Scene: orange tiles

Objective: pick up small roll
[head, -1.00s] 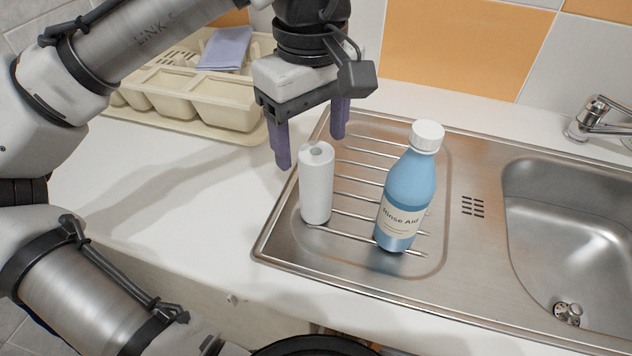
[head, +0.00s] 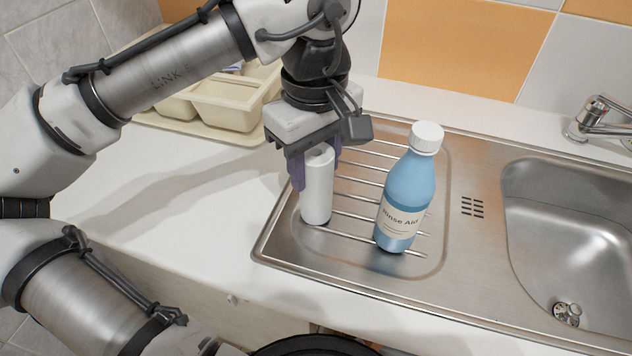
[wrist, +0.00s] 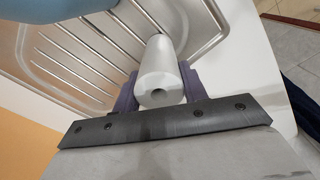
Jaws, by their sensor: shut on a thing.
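The small roll (head: 317,190) is a white cylinder standing upright on the ribbed drainboard of the steel sink. My gripper (head: 318,178) is around its upper part from above, with the purple fingers on either side of it, shut on it. In the wrist view the roll (wrist: 158,72) shows end-on with its hollow core, between the two fingers (wrist: 157,88). The roll's foot appears to be still on the drainboard.
A blue rinse aid bottle (head: 408,190) with a white cap stands just right of the roll. A cream dish rack (head: 228,112) is behind to the left. The sink basin (head: 570,230) and tap (head: 598,120) are on the right. The white counter (head: 190,200) is clear at left.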

